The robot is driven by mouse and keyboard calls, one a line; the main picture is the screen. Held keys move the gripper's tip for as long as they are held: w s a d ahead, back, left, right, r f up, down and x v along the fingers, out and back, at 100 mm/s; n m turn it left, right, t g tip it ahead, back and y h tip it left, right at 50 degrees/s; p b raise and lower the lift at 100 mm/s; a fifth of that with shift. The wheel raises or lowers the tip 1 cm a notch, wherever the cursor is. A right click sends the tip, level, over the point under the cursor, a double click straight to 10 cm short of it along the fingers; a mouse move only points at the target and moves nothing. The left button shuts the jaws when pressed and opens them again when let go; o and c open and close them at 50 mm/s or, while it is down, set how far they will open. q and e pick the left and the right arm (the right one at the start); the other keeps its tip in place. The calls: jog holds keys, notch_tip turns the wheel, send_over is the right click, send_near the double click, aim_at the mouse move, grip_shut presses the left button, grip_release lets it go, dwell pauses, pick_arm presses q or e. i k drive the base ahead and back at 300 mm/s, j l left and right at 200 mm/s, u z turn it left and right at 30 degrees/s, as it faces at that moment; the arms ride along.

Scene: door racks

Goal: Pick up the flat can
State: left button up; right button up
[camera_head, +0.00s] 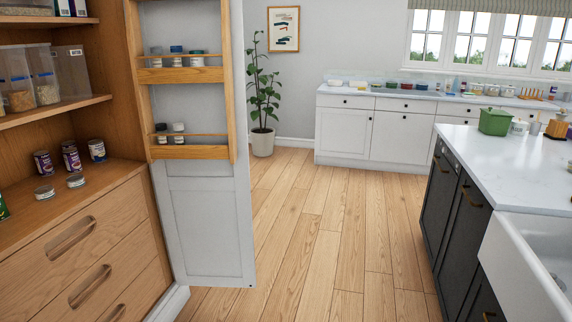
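Two flat cans sit on the pantry's lower wooden shelf at the left. One flat can (44,192) is nearer the left, and the other flat can (76,181) lies just to its right. Both look short and round with pale lids, and they stand apart from each other. Behind them stand taller cans with dark labels (71,157), and one more tall can (97,150) is at the right. I cannot tell which flat can the task means. Neither of my grippers is in view.
The open white pantry door (205,225) with wooden door racks (190,152) stands right of the shelf. Drawers (95,260) are below it. An upper shelf (60,109) holds clear containers. A kitchen island (520,165) is at the right. The wooden floor (335,230) between is clear.

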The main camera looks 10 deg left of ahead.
aim_at(76, 181)
jog(key=i+u, duration=0.15)
jog(key=i, duration=0.55)
jog(key=i+l+u, duration=0.15)
jog(key=i, duration=0.55)
jog(key=i+u, duration=0.45)
jog(key=i+l+u, duration=0.15)
jog(key=i+u, duration=0.25)
jog(key=i+l+u, duration=0.25)
jog(key=u, duration=0.2)
jog(key=i+l+u, duration=0.25)
jog(key=i+l, duration=0.15)
jog(key=i, duration=0.05)
